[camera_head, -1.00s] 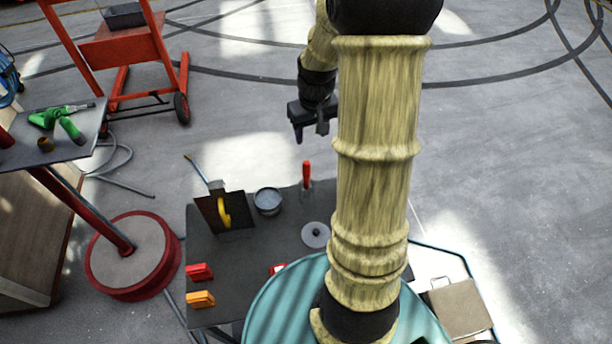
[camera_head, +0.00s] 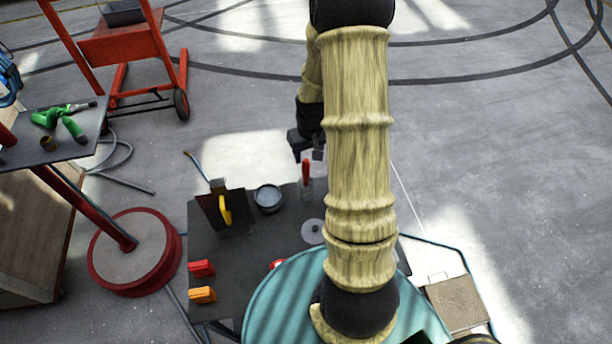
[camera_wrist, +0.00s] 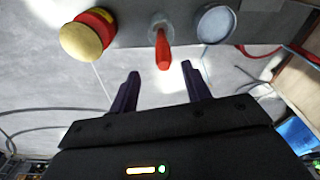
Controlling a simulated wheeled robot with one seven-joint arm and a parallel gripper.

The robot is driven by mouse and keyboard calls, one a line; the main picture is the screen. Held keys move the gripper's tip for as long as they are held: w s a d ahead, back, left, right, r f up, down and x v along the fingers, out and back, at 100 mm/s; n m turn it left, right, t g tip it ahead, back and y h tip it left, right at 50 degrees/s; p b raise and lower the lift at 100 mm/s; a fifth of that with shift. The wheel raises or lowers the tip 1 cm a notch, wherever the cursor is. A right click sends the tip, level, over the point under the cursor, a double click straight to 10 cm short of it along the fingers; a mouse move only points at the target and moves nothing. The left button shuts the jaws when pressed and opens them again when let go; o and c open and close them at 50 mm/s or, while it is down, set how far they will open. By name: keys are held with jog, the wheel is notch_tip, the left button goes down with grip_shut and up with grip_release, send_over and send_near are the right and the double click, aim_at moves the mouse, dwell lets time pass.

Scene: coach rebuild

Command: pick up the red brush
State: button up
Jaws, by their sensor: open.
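A slim tool with a red handle (camera_head: 306,172) lies at the far edge of the dark table; it looks like the red brush, but its head is unclear. In the wrist view the red handle (camera_wrist: 163,50) sticks out past the table edge, its pale end on the table. My gripper (camera_head: 308,154) is open and empty, just beyond the handle in the head view. In the wrist view the handle shows between the spread fingertips of my gripper (camera_wrist: 160,72), apart from both. A red block (camera_head: 201,268) lies at the table's left side.
A round tin (camera_head: 268,198) stands left of the handle. A dark board with a yellow handle (camera_head: 224,210), a grey disc (camera_head: 313,231) and an orange block (camera_head: 202,294) are on the table (camera_head: 240,255). A red-and-yellow round thing (camera_wrist: 88,35) shows in the wrist view. My arm hides the table's right part.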

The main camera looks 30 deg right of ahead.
aim_at(307, 161)
jog(key=shift+w+f, duration=0.2)
jog(key=shift+f, duration=1)
jog(key=shift+f+p, duration=0.15)
jog(key=shift+p, duration=0.15)
jog(key=shift+s+a+f+p, duration=0.1)
jog(key=shift+a+f+p, duration=0.1)
jog(key=shift+f+p, duration=0.4)
jog(key=shift+w+a+f+p, duration=0.15)
jog(key=shift+f+p, duration=0.1)
jog(key=shift+f, duration=0.7)
jog(key=shift+w+d+f+p, duration=0.1)
jog(key=shift+f+p, duration=0.1)
jog(key=shift+f, duration=0.75)
jog(key=shift+s+a, duration=0.1)
grip_shut()
